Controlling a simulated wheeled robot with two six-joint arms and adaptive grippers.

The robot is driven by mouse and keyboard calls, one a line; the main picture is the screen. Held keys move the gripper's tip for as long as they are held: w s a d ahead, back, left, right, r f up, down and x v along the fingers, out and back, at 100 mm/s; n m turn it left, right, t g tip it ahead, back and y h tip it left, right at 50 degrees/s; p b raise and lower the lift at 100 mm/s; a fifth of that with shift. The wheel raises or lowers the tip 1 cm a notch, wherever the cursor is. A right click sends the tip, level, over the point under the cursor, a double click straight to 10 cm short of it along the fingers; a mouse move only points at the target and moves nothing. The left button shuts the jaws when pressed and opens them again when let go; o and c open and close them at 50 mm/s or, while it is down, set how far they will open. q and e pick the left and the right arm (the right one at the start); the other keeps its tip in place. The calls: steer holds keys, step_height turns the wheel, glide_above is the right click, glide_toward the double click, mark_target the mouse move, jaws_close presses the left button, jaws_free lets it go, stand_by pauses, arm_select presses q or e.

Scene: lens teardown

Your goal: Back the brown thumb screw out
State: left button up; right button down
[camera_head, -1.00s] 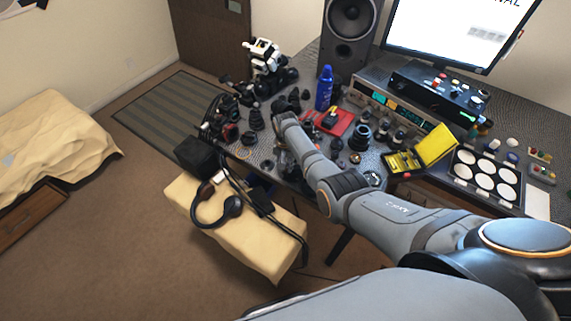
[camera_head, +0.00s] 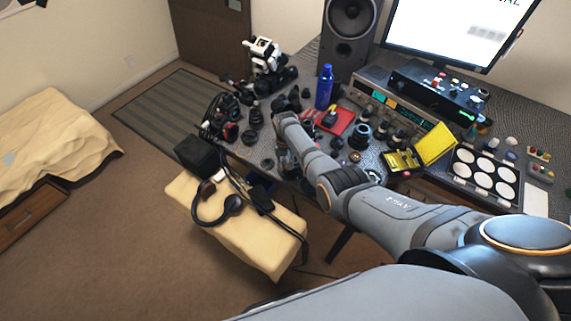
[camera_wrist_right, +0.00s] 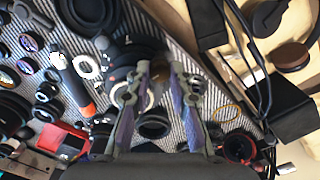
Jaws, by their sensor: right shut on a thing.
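In the right wrist view, my right gripper (camera_wrist_right: 160,74) points at the desk with its two fingers close around a small brown part, which looks like the brown thumb screw (camera_wrist_right: 157,86). Most of it is hidden between the fingers. A dark round lens part with a pale ring lies just behind the fingertips. In the head view, my right arm reaches over the desk and its gripper (camera_head: 284,165) is small and mostly hidden near the front edge. My left gripper is not in view.
The desk is crowded. A blue bottle (camera_head: 324,87), a red tray (camera_head: 341,122), and a yellow open case (camera_head: 402,160) stand near the arm. In the wrist view, headphones (camera_wrist_right: 290,55) and a black box (camera_wrist_right: 281,107) lie beyond the desk edge at right.

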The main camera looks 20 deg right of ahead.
steer(key=c, duration=1.2)
jaws_free()
steer(key=shift+o, duration=0.2)
step_height(320, 180, up, 12)
